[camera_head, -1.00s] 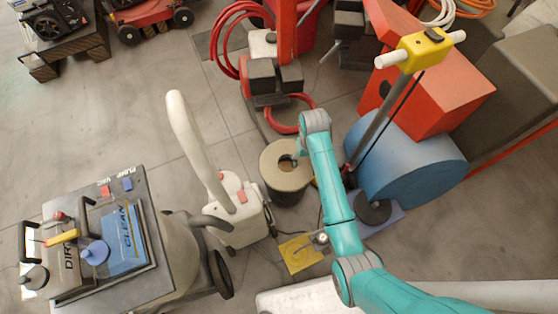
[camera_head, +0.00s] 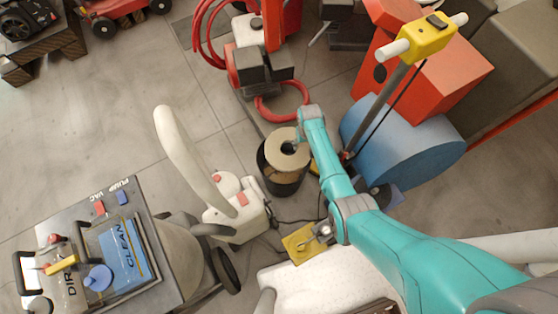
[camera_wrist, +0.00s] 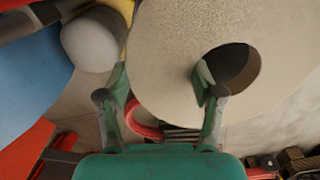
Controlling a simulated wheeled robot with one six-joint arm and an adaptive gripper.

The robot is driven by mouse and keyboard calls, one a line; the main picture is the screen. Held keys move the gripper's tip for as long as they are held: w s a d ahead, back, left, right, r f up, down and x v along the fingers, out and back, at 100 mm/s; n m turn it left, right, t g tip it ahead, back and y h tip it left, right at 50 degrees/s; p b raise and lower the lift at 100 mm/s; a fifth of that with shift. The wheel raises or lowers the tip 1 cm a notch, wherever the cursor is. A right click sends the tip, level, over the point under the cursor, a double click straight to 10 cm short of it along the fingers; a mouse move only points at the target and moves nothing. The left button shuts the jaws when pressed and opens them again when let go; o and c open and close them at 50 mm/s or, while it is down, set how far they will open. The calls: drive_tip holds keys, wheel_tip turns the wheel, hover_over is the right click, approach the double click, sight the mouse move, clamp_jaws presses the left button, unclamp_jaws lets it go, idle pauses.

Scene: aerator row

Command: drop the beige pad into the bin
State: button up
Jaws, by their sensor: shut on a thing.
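The beige pad (camera_head: 275,150) is a thick round disc with a hole in its middle. My gripper (camera_head: 297,142) is shut on the pad's ring. In the wrist view, one finger of my gripper (camera_wrist: 160,88) is in the hole and the other is at the outer edge of the pad (camera_wrist: 175,50). The bin (camera_head: 283,188) is a dark round container on the floor. The pad overlaps the bin's upper part in the head view and hides part of its mouth; something brownish shows beneath. I cannot tell whether pad and bin touch.
A white machine with a tall handle (camera_head: 237,212) stands close left of the bin. A blue drum (camera_head: 415,150) and a yellow-topped handle (camera_head: 425,40) are at the right. A red hose ring (camera_head: 283,115) lies behind. A yellow plate (camera_head: 300,243) is in front.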

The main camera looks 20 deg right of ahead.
drive_tip(key=shift+f, duration=1.05)
drive_tip(key=o, duration=1.2)
drive_tip(key=shift+o, duration=0.2)
wheel_tip(320, 180, up, 12)
